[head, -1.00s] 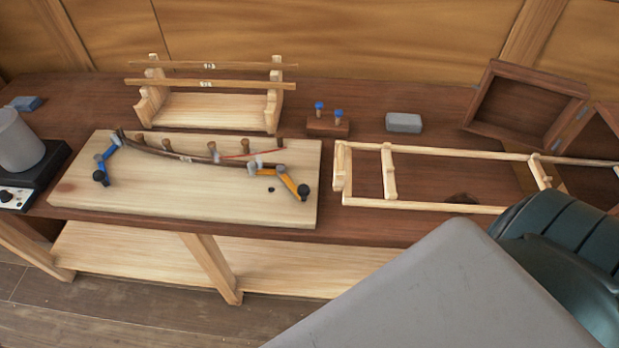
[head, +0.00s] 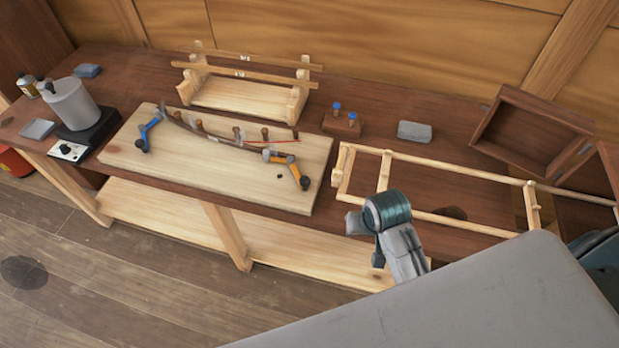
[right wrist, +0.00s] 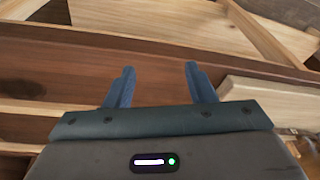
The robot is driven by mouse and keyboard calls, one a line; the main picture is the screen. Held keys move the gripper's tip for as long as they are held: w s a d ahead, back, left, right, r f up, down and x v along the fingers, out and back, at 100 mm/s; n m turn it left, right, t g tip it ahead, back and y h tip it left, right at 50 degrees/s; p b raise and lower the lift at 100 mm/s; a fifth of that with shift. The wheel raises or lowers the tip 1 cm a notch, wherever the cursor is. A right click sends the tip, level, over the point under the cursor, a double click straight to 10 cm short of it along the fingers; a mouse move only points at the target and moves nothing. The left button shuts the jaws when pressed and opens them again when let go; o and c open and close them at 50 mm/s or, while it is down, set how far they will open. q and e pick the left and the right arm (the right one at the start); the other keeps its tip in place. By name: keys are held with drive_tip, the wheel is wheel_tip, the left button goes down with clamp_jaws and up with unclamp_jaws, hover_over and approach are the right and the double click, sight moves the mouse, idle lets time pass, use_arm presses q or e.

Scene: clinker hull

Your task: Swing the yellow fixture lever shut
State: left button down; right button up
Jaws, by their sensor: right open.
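The yellow fixture lever (head: 294,170) is at the right end of the pale fixture board (head: 230,185) in the head view. It slants down and right from a grey clamp by the curved strip to a dark knob. A curved dark wooden strip (head: 205,133) lies along the board's pegs. The blue lever (head: 150,130) is at the strip's left end. My right gripper (right wrist: 159,70) is open and empty in the right wrist view. In the head view my right arm is in front of the bench, right of the lever and apart from it. My left gripper is out of view.
A pale wooden frame (head: 440,218) lies right of the board, near my right arm. Behind are a rack with planks (head: 240,98), a block with blue-topped pegs (head: 342,124) and a grey block (head: 415,131). A pot (head: 72,103) on a hotplate stands left.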

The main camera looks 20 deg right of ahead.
drive_tip(key=w+a+r+m+y, duration=0.1)
drive_tip(key=w+a+r+m, duration=0.3)
drive_tip(key=w, duration=0.7)
wheel_tip(320, 180, up, 4)
drive_tip(key=m+g, duration=0.1)
drive_tip(key=m, duration=0.1)
hover_over(305, 179)
drive_tip(key=s+d, duration=0.1)
drive_tip(key=shift+y, duration=0.4)
drive_tip(key=x, duration=0.4)
drive_tip(key=p+x, duration=0.1)
drive_tip(key=x, duration=0.4)
drive_tip(key=shift+s+f, duration=0.2)
drive_tip(key=shift+f, duration=0.05)
clamp_jaws()
drive_tip(key=shift+w, duration=0.1)
